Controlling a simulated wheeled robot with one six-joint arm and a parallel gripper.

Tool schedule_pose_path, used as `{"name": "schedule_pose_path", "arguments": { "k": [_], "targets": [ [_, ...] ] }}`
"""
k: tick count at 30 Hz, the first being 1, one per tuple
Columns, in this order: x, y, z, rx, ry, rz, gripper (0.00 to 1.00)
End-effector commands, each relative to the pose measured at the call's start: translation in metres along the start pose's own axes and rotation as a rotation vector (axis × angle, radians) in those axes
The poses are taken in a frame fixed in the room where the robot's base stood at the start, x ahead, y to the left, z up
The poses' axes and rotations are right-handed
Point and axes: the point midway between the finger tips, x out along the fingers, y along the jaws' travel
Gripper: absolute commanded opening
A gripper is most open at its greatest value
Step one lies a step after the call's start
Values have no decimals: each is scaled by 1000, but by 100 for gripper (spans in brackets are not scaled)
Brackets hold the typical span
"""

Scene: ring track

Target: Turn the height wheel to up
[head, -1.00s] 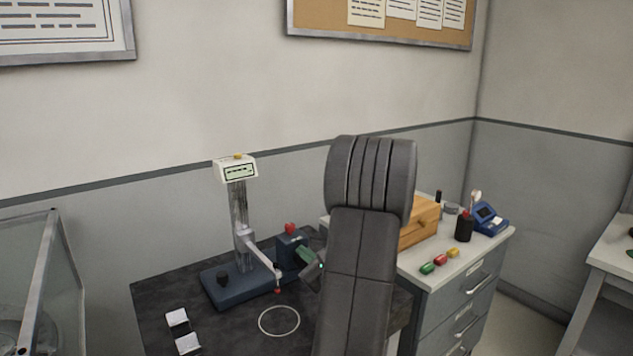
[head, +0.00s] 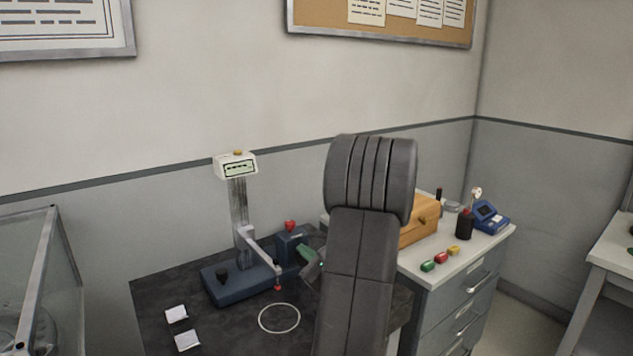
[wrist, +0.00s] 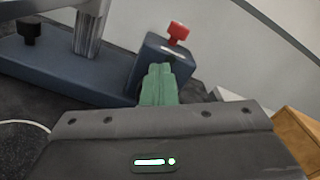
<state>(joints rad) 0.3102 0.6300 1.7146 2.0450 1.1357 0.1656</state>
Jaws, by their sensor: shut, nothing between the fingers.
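The height gauge has a dark blue base (head: 235,283), a metal column (head: 238,207) and a white display head (head: 236,166). Its arm (head: 262,251) ends in a red-tipped probe (head: 278,287). A black knob (head: 222,276) stands on the base. At the right, a blue box (head: 292,246) carries a red knob (head: 290,226); the knob also shows in the wrist view (wrist: 178,32). I cannot tell which knob is the height wheel. My gripper (wrist: 158,80) has green fingers, shut and empty, in front of the box below the red knob. Contact is unclear.
Two white pieces (head: 177,314) and a white ring (head: 279,318) lie on the black table (head: 225,330). At right, a drawer cabinet (head: 455,290) bears a wooden box (head: 420,223), a blue device (head: 491,216) and small coloured pieces. My arm hides the table's right part.

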Motion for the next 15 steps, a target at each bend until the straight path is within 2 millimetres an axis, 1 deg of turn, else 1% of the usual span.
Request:
{"name": "schedule_pose_path", "arguments": {
  "k": [1,15],
  "targets": [
    [0,2,-3,1,4,1,0],
    [-1,6,-3,2,5,2,0]
  ]
}}
